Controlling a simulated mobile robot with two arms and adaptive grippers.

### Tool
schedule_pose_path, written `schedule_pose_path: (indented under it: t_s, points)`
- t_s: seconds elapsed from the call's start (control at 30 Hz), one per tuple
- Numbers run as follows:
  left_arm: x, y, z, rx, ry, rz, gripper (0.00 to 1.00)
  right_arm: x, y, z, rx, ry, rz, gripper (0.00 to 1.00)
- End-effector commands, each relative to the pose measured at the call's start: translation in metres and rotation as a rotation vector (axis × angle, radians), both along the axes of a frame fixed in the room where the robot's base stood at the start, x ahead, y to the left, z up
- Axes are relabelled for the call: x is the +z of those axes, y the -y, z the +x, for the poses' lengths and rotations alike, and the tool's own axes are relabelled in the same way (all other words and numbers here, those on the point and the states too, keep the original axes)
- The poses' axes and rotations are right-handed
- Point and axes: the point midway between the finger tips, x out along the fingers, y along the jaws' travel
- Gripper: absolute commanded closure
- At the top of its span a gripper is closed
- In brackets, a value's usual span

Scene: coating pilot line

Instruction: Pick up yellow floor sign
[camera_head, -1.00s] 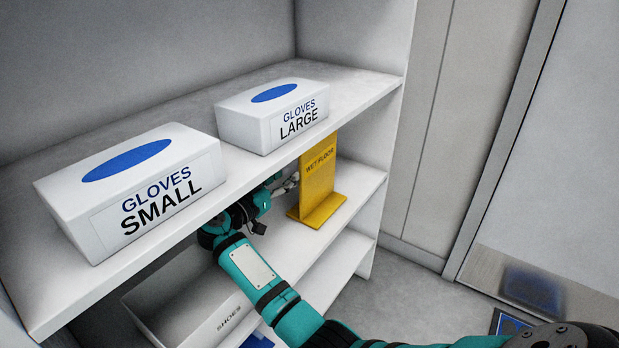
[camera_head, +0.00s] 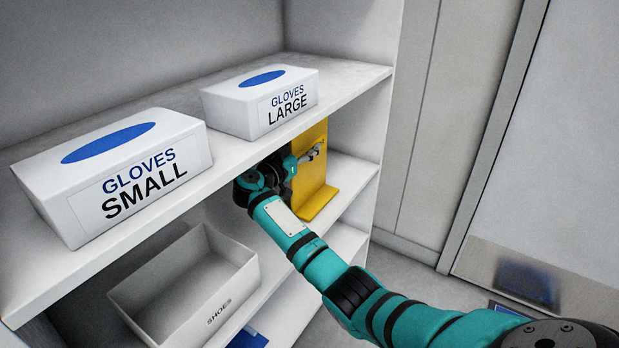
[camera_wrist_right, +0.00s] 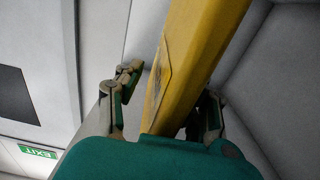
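The yellow floor sign (camera_head: 318,195) stands upright on the middle shelf, below the large gloves box, with its flat foot towards the front. My right gripper (camera_head: 308,157) is at its upper part, and one finger shows in front of the sign's face. In the right wrist view the sign (camera_wrist_right: 197,60) runs between the two fingers of the right gripper (camera_wrist_right: 170,88). A gap shows between the left finger and the sign; the other finger is partly hidden behind it. The gripper looks open. My left gripper is not in view.
Boxes of small gloves (camera_head: 112,172) and large gloves (camera_head: 262,100) stand on the top shelf (camera_head: 225,160), close above my right arm. An open white shoes box (camera_head: 185,290) sits lower left. The shelf's side wall (camera_head: 372,130) is right of the sign.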

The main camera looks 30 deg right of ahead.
Motion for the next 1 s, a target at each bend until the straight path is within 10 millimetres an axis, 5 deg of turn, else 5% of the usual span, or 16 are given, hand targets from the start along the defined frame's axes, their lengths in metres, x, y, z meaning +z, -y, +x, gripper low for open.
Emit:
schedule_pose_path:
  t_s: [0.17, 0.5, 1.0]
  points:
    - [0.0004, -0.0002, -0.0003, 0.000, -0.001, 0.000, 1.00, 0.0000, -0.0001, 0.0002, 0.001, 0.000, 0.000, 0.62]
    - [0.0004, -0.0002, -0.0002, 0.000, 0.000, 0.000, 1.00, -0.0001, -0.0002, 0.0000, 0.000, 0.000, 0.001, 1.00]
    - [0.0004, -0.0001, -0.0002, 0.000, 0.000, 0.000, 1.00, 0.0012, -0.0004, 0.0003, 0.001, 0.002, 0.000, 1.00]
